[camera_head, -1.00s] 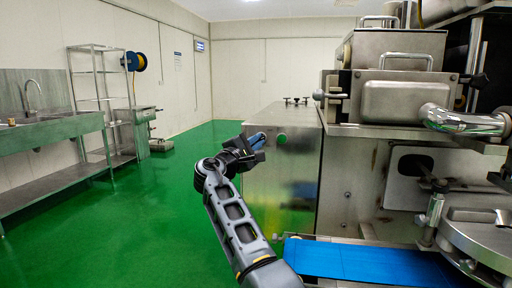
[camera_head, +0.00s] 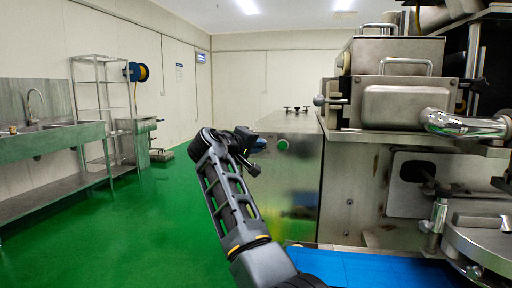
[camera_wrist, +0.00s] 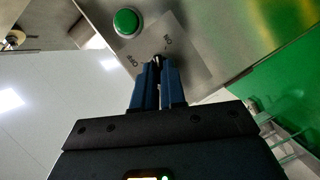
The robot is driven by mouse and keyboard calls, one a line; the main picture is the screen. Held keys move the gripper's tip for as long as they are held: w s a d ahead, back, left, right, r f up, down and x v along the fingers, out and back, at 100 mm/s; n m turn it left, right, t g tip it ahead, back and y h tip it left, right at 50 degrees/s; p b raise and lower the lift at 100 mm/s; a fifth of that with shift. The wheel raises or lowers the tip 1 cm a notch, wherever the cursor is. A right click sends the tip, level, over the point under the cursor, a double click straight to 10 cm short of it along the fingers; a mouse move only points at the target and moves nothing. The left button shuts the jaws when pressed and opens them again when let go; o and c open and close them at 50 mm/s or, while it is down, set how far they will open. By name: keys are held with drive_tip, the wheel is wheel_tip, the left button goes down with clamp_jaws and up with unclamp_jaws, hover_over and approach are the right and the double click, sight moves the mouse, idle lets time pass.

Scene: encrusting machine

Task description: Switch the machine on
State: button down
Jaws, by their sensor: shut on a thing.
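The encrusting machine (camera_head: 380,190) stands at the right in the head view. Its near cabinet face (camera_head: 300,185) carries a round green button (camera_head: 282,144), which also shows in the wrist view (camera_wrist: 127,22). Beside that button, in the wrist view, is a pale label plate (camera_wrist: 185,48) marked ON and OFF. My gripper (camera_wrist: 157,68) has its blue fingers close together at this plate, shut on a small dark switch knob (camera_wrist: 158,58). The fingers hide most of the knob, so I cannot tell its exact angle. In the head view my gripper (camera_head: 258,146) is at the cabinet, left of the button.
A blue conveyor belt (camera_head: 365,268) lies low in front of the machine. A steel sink bench (camera_head: 50,145) and a wire shelf (camera_head: 98,90) stand at the left wall. The green floor (camera_head: 130,225) between is clear.

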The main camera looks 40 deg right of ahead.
drive_tip(key=m+y, duration=0.1)
drive_tip(key=m, duration=0.2)
drive_tip(key=shift+s+d+t+y+p, duration=0.1)
drive_tip(key=shift+s+t+y+p, duration=0.05)
drive_tip(key=shift+t+y+p, duration=0.2)
drive_tip(key=shift+m, duration=0.3)
drive_tip(key=c, duration=1.2)
unclamp_jaws()
drive_tip(key=shift+r, duration=0.1)
drive_tip(key=v, duration=0.7)
drive_tip(key=shift+a, duration=0.35)
drive_tip(key=shift+s+r, duration=0.15)
